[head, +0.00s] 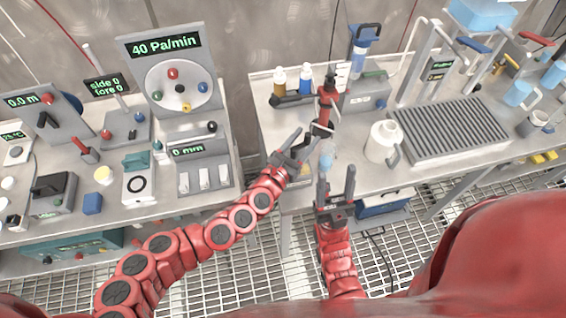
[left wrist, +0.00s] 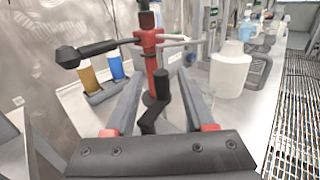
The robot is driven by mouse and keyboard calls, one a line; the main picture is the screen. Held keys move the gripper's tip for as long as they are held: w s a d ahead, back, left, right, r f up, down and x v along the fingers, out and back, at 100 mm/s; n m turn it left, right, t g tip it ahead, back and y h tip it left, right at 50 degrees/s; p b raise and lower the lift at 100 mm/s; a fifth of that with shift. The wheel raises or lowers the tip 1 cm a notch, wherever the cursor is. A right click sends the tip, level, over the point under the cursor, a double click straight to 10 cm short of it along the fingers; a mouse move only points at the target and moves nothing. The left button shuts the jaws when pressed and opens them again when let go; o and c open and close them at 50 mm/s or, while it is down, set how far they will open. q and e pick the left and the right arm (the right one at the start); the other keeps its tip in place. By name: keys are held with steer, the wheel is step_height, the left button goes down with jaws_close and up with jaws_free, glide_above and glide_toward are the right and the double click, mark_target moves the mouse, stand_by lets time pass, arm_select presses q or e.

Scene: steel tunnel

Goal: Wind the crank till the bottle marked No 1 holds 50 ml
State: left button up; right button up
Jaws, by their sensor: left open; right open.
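A red upright stand (head: 326,105) is at the front left of the right bench. In the left wrist view, a black cranked handle (left wrist: 155,112) shows low on this stand, and a black arm with a knob (left wrist: 80,54) reaches left from its top. An amber bottle (head: 279,82) and a blue bottle (head: 304,78) stand behind it; I cannot read a No 1 mark or a level on either. My left gripper (head: 301,138) is open, with its fingers on either side of the black handle, contact unclear. My right gripper (head: 336,182) is open and empty before the bench.
A white jug (head: 382,142) stands right of the red stand, beside a grey ribbed rack (head: 450,128). A blue-topped device (head: 362,42) stands behind. The left bench (head: 215,197) carries several control boxes, one reading 40 Pa/min (head: 163,46). A gap separates the benches.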

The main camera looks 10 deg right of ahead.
arm_select(q)
steer(key=v, duration=1.5)
steer(key=shift+s+a+b, duration=0.25)
steer(key=shift+s+b, duration=0.05)
